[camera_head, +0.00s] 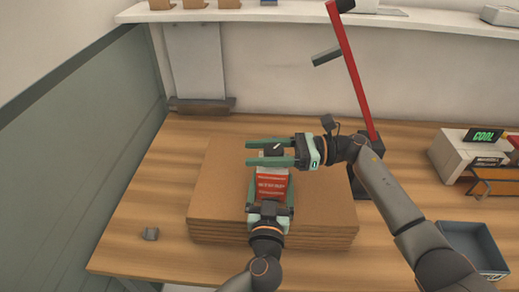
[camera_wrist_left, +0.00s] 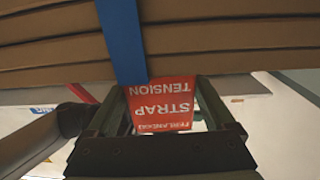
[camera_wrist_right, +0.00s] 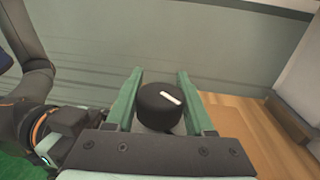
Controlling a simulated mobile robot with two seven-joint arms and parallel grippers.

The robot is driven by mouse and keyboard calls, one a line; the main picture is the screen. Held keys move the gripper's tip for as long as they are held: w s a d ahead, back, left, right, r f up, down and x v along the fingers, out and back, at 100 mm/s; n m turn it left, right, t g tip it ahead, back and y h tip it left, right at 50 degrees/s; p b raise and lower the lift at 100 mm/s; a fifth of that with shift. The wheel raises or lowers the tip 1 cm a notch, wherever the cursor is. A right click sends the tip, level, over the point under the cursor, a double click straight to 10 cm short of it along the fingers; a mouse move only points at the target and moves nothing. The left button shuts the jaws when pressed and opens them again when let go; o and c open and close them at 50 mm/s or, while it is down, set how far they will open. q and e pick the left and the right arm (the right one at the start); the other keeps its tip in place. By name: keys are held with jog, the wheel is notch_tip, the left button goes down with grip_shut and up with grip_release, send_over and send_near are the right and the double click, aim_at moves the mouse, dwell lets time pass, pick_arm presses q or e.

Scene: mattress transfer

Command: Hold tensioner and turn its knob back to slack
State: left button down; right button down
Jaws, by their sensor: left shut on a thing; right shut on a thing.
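The tensioner is a red block (camera_head: 271,185) with white lettering, above the stack of brown boards in the head view. In the left wrist view its red face (camera_wrist_left: 165,108) reads "STRAP TENSION". My left gripper (camera_head: 270,190) is shut on the tensioner body from the near side, one finger on each side. The black knob (camera_wrist_right: 162,106) with a white pointer mark is at the tensioner's far end. My right gripper (camera_wrist_right: 157,95) comes from the right and is shut on the knob, a finger on each side. The pointer lies slanted in the right wrist view.
A stack of brown boards (camera_head: 330,200) lies on the wooden table. A blue strap (camera_wrist_left: 122,40) crosses the boards' edge. A red post (camera_head: 352,75) stands behind my right arm. A grey tray (camera_head: 470,247) and a "COOL" device (camera_head: 482,136) are at the right.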

jog(key=shift+s+d+n+g+h, duration=0.15)
jog(key=shift+n+g+h, duration=0.35)
jog(key=shift+n+g, duration=1.3)
jog(key=shift+s+g, duration=0.25)
jog(key=shift+g, duration=0.55)
jog(key=shift+c, duration=1.3)
grip_release()
jog(key=shift+h, duration=0.3)
notch_tip(320, 180, up, 10)
